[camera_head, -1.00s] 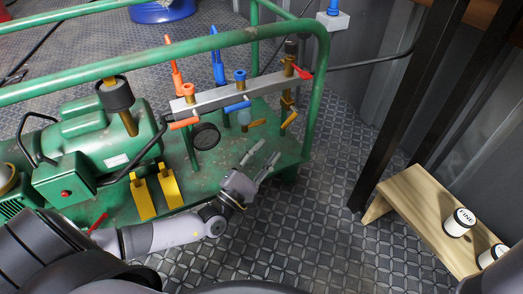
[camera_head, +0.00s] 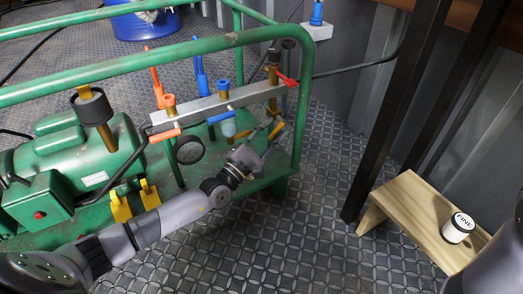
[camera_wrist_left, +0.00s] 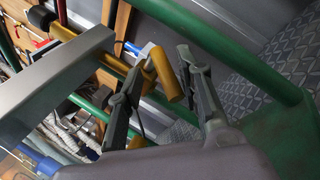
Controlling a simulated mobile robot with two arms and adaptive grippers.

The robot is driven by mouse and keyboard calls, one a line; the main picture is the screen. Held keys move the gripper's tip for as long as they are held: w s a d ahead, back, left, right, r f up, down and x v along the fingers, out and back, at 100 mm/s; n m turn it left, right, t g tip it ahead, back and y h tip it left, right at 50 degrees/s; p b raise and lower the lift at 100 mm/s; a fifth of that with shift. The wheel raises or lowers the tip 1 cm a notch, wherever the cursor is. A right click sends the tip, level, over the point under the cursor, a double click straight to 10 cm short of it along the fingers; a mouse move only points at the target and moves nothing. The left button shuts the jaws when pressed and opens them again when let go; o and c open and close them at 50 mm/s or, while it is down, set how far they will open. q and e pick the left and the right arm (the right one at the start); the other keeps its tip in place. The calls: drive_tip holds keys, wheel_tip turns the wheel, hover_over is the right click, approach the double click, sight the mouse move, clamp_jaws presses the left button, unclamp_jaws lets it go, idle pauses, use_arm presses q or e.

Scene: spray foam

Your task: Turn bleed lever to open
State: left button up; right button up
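The manifold is a grey bar (camera_head: 215,106) on the green frame, with orange (camera_head: 165,135), blue (camera_head: 221,115) and red (camera_head: 287,80) levers. No label shows which is the bleed lever. My left gripper (camera_head: 266,137) is at the right yellow lever. In the left wrist view, its open fingers (camera_wrist_left: 160,88) stand either side of a yellow lever (camera_wrist_left: 165,72); contact is unclear. My right gripper is out of view.
The green pipe rail (camera_head: 303,100) runs above and right of my left gripper. A green compressor (camera_head: 85,150) stands at left. A wooden bench (camera_head: 410,215) with a white can (camera_head: 458,228) is at right. The checkered floor between is clear.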

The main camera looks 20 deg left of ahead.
use_arm(q)
drive_tip(key=shift+s+r+g, duration=0.1)
drive_tip(key=shift+r+g, duration=0.15)
drive_tip(key=shift+g, duration=0.25)
drive_tip(key=shift+r+m+g+y+p, duration=0.3)
drive_tip(key=shift+r+m+p, duration=0.1)
drive_tip(key=shift+p, duration=0.4)
drive_tip(key=r+g+p, duration=0.1)
drive_tip(key=p, duration=0.3)
drive_tip(key=r+m+g+y+p, duration=0.1)
drive_tip(key=g+p, duration=0.1)
drive_tip(key=p, duration=0.2)
drive_tip(key=shift+s+a+g, duration=0.1)
drive_tip(key=shift+a+g, duration=0.1)
drive_tip(key=shift+g, duration=0.1)
drive_tip(key=f+p+v, duration=0.1)
drive_tip(key=p+v, duration=0.7)
drive_tip(key=v, duration=0.8)
drive_tip(key=s+d+r+n+g+h+p, duration=0.1)
drive_tip(key=s+d+r+n+h, duration=0.3)
drive_tip(key=d+n, duration=0.5)
wheel_tip(320, 180, up, 3)
drive_tip(key=shift+d+f+p, duration=0.15)
drive_tip(key=shift+d+p, duration=0.7)
drive_tip(key=shift+d, duration=0.2)
drive_tip(key=shift+s, duration=0.1)
